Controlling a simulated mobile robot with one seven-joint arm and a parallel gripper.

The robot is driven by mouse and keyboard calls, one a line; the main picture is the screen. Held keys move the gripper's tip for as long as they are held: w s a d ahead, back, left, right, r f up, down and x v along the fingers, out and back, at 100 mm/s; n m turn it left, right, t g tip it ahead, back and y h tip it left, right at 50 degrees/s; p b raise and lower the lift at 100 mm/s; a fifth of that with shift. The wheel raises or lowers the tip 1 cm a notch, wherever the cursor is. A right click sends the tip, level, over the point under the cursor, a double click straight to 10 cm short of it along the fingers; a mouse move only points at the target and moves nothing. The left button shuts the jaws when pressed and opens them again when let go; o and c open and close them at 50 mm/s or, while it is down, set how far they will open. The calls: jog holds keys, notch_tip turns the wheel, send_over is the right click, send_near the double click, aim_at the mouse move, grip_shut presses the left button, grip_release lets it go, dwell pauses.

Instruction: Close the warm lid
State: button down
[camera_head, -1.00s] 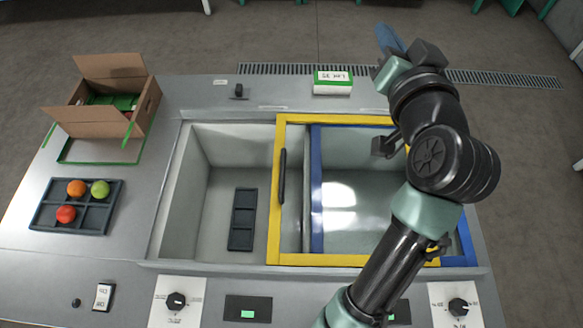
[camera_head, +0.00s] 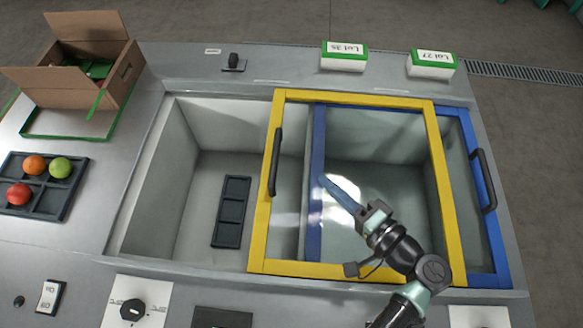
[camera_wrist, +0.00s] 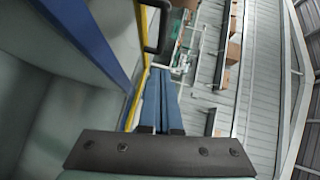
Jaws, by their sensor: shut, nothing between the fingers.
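Two sliding glass lids sit over a grey two-bay tub. The yellow-framed lid (camera_head: 259,228) lies over the right part, its black handle (camera_head: 275,162) on its left side. The blue-framed lid (camera_head: 489,238) lies mostly under it, its handle (camera_head: 483,180) at the right. I see no word marking either lid as warm. The left bay (camera_head: 190,225) is open. My gripper (camera_head: 324,181) is shut and empty. It appears over the glass, right of the yellow lid's handle, its blue fingers pointing up-left. In the wrist view the fingers (camera_wrist: 160,75) are together, near a dark handle (camera_wrist: 156,25).
A dark divided tray (camera_head: 217,232) lies inside the open bay. A tray (camera_head: 52,207) with fruit and an open cardboard box (camera_head: 83,75) stand at left. Boxes marked Lot 35 (camera_head: 345,60) and Lot 27 (camera_head: 431,68) stand behind the tub. Knobs and switches line the front.

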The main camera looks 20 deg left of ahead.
aim_at(291, 179)
jog(key=x, duration=0.6)
jog(key=shift+b, duration=0.3)
jog(key=shift+s+a+f, duration=0.15)
jog(key=shift+a, duration=0.4)
jog(key=shift+s+a+f, duration=0.15)
jog(key=shift+a, duration=0.4)
jog(key=shift+s+a+f, duration=0.1)
jog(key=shift+s+a, duration=0.05)
jog(key=shift+a, duration=0.55)
jog(key=s+a, duration=0.3)
jog(key=a, duration=1.2)
jog(key=s+a, duration=0.3)
jog(key=a, duration=1.2)
jog(key=shift+a, duration=0.2)
